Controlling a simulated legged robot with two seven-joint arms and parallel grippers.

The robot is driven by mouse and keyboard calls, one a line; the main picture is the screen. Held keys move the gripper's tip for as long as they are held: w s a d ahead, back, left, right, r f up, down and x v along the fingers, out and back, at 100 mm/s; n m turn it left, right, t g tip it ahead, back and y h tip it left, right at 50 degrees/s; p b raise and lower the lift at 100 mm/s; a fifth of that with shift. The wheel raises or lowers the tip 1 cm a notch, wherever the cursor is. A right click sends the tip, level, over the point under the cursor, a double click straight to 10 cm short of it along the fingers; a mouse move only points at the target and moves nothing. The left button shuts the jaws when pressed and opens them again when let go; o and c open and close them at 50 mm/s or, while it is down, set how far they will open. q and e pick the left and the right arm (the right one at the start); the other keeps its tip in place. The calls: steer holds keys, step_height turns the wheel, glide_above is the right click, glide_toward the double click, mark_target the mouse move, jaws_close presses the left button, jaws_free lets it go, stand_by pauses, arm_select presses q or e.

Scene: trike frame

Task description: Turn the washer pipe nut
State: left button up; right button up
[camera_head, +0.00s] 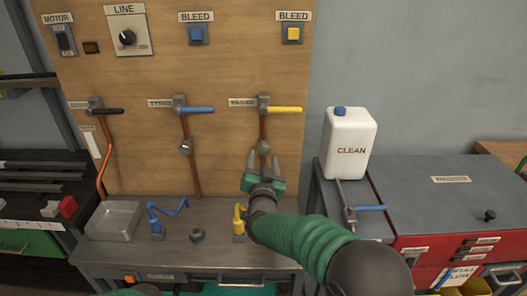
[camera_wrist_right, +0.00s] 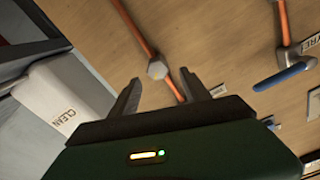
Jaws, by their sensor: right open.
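The washer pipe nut (camera_head: 263,147) is a grey hex nut on the copper pipe under the yellow-handled valve (camera_head: 278,109). It also shows in the right wrist view (camera_wrist_right: 157,69), between and just beyond the fingertips. My right gripper (camera_head: 264,160) is open and empty, its fingers pointing up at the board just below the nut. In the wrist view its two fingers (camera_wrist_right: 160,78) stand apart on either side of the pipe line. I cannot tell whether they touch the nut.
A white CLEAN jug (camera_head: 348,144) stands to the right. A metal tray (camera_head: 113,220), blue tap (camera_head: 157,222) and yellow tap (camera_head: 239,220) are on the bench.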

mark_target(264, 151)
steer(key=w, duration=0.5)
steer(key=shift+f, duration=0.15)
steer(key=shift+w+d, duration=0.25)
steer(key=shift+d, duration=0.15)
steer(key=shift+s+d, duration=0.1)
steer(key=shift+a, duration=0.45)
steer(key=c, duration=0.7)
steer(key=shift+d, duration=0.15)
jaws_close()
